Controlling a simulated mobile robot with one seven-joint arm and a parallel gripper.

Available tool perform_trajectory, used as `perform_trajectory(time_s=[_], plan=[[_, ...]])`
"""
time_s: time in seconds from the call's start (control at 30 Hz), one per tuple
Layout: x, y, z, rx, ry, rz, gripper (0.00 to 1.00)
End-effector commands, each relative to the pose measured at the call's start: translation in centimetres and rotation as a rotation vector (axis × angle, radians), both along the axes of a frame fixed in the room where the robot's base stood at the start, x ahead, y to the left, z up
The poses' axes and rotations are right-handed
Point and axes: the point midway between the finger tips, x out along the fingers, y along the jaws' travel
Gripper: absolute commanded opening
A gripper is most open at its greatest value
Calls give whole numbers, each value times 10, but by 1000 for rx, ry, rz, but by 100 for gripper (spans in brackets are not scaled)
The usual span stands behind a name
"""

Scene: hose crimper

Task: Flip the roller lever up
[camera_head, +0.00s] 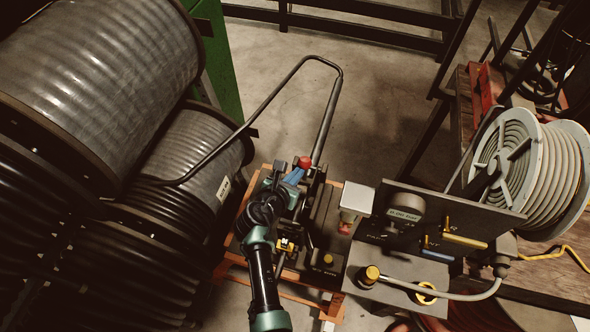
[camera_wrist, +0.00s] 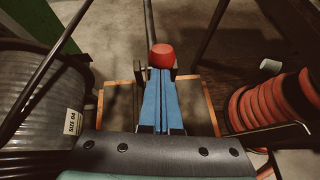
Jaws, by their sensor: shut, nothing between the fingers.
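A red knob (camera_head: 304,162) stands on the machine at the middle of the head view. In the wrist view the red knob (camera_wrist: 163,57) is straight ahead of my fingertips. I cannot tell for sure whether it is the end of the roller lever. My gripper (camera_head: 296,175) reaches over the machine with its blue fingers closed together and empty. In the wrist view my gripper (camera_wrist: 160,76) has its tips right by the knob; whether they touch it I cannot tell. My arm and gripper hide part of the mechanism beneath.
A long bent bar (camera_head: 330,115) rises behind the knob and loops left. Large hose reels (camera_head: 105,70) crowd the left. A grey panel (camera_head: 450,207) with yellow and blue handles stands right, before a hose reel (camera_head: 535,165). The floor (camera_head: 390,110) behind is clear.

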Motion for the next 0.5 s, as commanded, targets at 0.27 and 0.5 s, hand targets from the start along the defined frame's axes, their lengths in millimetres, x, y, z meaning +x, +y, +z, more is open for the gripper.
perform_trajectory(time_s=[0.27,0.5], plan=[[17,-6,18,1,6,-2,0],[39,-11,28,1,4,-2,0]])
